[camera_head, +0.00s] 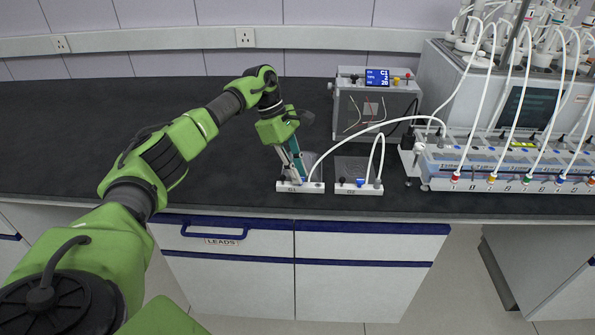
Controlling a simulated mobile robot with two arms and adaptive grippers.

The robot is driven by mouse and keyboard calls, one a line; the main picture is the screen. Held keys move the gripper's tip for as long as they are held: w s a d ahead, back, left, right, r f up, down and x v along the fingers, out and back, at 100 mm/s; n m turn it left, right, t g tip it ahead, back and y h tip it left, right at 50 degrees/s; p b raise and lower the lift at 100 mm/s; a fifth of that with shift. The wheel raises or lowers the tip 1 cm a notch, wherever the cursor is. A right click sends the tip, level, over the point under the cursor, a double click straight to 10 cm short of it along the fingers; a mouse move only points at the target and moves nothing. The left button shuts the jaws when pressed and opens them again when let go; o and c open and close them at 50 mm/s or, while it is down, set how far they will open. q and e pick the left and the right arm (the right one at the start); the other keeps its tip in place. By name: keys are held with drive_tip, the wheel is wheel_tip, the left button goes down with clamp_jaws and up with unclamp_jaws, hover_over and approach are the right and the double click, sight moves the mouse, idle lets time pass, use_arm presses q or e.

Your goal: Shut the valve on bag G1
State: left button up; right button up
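Bag G1 lies flat on the dark bench, with its white strip (312,187) along the front edge, marked "G1". A white tube rises from the strip's right part. My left gripper (295,177) points down over the left part of this strip, with its fingertips at or just above it. The fingers hide that part of the strip, and G1's valve cannot be made out. Whether the fingers are open or shut is too small to tell. Bag G2 (354,168) lies to the right, with a blue valve (360,182) on its strip. My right gripper is out of view.
A grey box with a blue display (377,77) stands behind the bags. A long device with coloured tube ports (500,165) stands at the right, and white tubes arch from it. A drawer labelled "LEADS" (222,242) is below. The bench's left side is clear.

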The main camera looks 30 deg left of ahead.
use_arm(q)
drive_tip(key=shift+o, duration=0.7)
drive_tip(key=v, duration=1.2)
